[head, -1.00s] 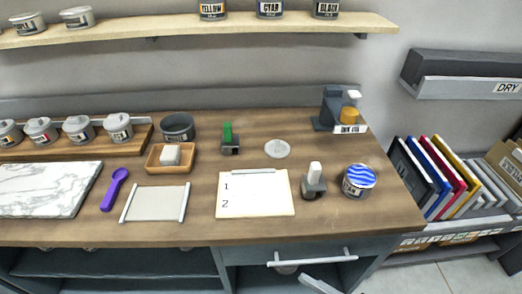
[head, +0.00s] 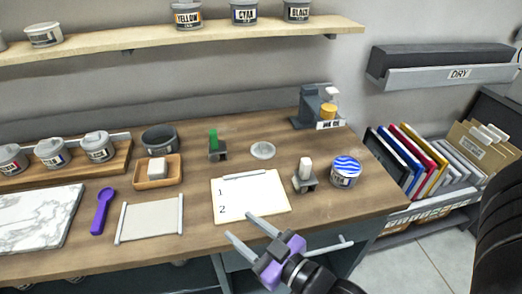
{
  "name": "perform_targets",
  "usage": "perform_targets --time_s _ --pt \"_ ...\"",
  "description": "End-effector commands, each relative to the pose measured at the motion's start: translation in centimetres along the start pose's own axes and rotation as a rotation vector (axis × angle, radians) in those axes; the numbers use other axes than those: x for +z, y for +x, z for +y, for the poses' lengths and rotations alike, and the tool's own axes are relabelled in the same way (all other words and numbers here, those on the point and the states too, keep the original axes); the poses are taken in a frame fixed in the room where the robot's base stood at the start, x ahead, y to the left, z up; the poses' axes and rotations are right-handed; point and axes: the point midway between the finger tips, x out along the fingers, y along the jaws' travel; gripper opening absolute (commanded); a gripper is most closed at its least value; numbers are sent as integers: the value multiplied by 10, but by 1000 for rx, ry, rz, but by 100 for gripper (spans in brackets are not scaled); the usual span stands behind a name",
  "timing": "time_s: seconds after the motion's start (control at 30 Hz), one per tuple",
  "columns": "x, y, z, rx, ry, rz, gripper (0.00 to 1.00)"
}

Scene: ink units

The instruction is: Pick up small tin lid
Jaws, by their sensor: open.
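The small tin lid (head: 262,150) is a flat, round, pale grey disc with a small knob. It lies on the wooden worktop behind the clipboard, apart from its neighbours. My gripper (head: 245,231) shows at the bottom middle, with purple jaws and two grey fingers spread apart. It is open and empty, at the front edge of the worktop, in front of the clipboard and well short of the lid. Nothing hides the lid.
The clipboard (head: 250,195) lies between my gripper and the lid. A green-handled stamp (head: 216,147) stands left of the lid, a white-handled one (head: 305,176) to its right front. A blue-and-white tin (head: 345,171) is near the right edge. A dispenser (head: 312,107) stands behind.

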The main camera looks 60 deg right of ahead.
Motion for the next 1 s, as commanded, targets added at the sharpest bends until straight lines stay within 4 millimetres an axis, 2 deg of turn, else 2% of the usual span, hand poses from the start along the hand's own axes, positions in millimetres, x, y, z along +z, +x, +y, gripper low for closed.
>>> perform_targets --time_s 0.03,0.1,0.3,0.6,0.8,0.9,1.0 --pt "-3 21 12 33 -4 9 47" --pt "-4 47 30 75 -9 2 47" --pt "-8 115 88 198 -6 -48 47" --pt "-19 196 194 379 56 -208 47" --pt "-25 226 262 475 152 -387 47" --pt "-25 232 289 506 221 -510 47" --pt "-20 229 305 517 296 -653 47"
